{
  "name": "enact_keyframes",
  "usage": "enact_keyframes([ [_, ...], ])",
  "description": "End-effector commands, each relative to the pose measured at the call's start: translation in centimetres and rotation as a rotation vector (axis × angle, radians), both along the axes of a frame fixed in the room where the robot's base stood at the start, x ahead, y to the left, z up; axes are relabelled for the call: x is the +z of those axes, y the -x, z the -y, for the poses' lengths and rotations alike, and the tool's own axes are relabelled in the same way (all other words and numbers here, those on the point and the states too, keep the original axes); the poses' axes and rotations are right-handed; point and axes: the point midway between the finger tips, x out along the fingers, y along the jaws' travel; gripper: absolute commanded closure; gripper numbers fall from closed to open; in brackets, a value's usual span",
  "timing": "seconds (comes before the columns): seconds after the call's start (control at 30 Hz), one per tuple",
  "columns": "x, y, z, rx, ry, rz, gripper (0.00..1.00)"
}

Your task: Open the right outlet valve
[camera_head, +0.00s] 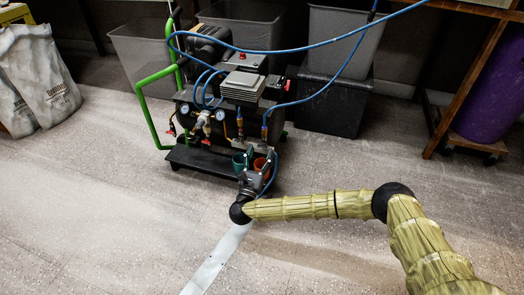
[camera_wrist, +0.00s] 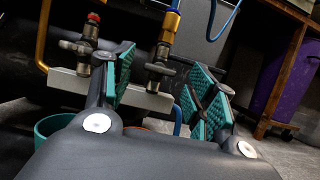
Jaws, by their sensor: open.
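The right outlet valve (camera_wrist: 160,68) has a dark handle below a brass fitting and a blue hose end. It shows in the wrist view between my gripper's fingers, beyond their tips. The left outlet valve (camera_wrist: 88,48) has a red top and stands outside the left finger. My gripper (camera_wrist: 162,88) is open, with green ribbed pads on both fingers and nothing held. In the head view my gripper (camera_head: 252,160) is at the front of the compressor (camera_head: 225,100), low and close to the right valve (camera_head: 264,132). Whether a finger touches the valve cannot be told.
A teal cup (camera_wrist: 50,125) and an orange cup (camera_head: 260,163) sit just below the valves, close to my gripper. Blue hoses (camera_head: 300,50) loop over the compressor. A wooden rack (camera_head: 465,85) stands at right. The floor in front is mostly clear.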

Motion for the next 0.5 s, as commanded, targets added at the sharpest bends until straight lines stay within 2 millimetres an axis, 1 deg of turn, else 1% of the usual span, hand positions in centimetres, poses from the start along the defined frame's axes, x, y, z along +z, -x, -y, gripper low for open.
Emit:
enact_keyframes([
  [0.03,0.1,-0.7,0.2,-0.001,-0.001,0.002,0.43],
  [0.2,0.8,-2.1,0.7,-0.001,-0.001,0.000,0.43],
  [0.33,1.1,-2.7,0.9,0.000,0.000,-0.001,0.43],
  [0.5,1.2,-2.8,0.9,0.001,0.000,-0.001,0.43],
])
